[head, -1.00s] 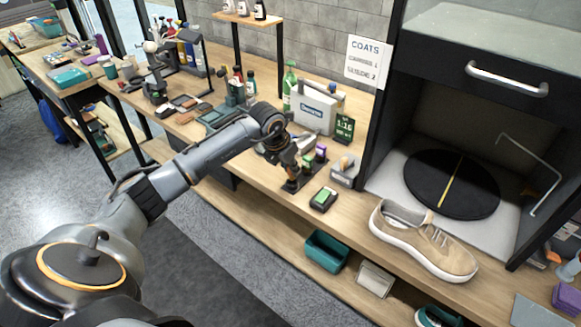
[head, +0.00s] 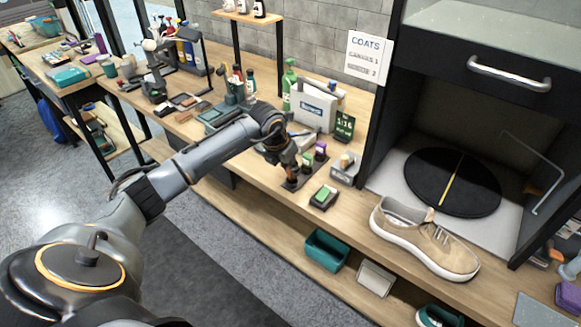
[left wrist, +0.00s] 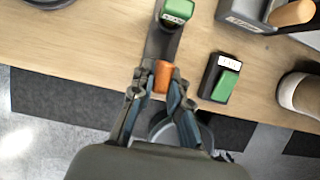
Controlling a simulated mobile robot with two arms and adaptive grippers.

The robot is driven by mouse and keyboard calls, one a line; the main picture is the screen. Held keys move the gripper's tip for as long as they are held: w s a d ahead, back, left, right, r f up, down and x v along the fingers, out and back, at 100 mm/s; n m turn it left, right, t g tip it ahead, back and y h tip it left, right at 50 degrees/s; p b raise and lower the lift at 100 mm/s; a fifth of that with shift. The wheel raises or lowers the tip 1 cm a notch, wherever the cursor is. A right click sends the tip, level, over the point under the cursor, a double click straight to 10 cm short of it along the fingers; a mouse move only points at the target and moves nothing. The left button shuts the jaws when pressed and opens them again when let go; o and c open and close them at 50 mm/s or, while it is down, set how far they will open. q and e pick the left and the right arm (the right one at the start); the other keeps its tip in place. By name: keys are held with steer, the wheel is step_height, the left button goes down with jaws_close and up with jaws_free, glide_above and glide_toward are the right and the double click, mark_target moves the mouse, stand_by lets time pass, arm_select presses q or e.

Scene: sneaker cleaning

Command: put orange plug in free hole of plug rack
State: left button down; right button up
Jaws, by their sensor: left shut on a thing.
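The orange plug (left wrist: 163,75) is between the fingers of my left gripper (left wrist: 161,82) in the left wrist view. The gripper is shut on it. In the head view my left gripper (head: 292,178) points down at the near end of the dark plug rack (head: 291,187). The rack (left wrist: 162,42) runs away from the plug in the left wrist view. A green plug (left wrist: 178,9) stands farther along it, and a purple plug (head: 320,147) stands at its far end. The plug's lower end and the hole under it are hidden, so I cannot tell whether it is seated.
A dark block with a green top (head: 323,196) lies right of the rack and also shows in the left wrist view (left wrist: 221,84). A grey holder (head: 344,170) stands behind it. A beige sneaker (head: 424,238) stands farther right. The bench's front edge is close.

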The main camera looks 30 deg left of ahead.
arm_select(q)
steer(key=shift+f+b, duration=0.75)
steer(key=shift+f, duration=0.25)
steer(key=c, duration=1.2)
jaws_free()
steer(key=v, duration=1.2)
steer(key=shift+r, duration=0.1)
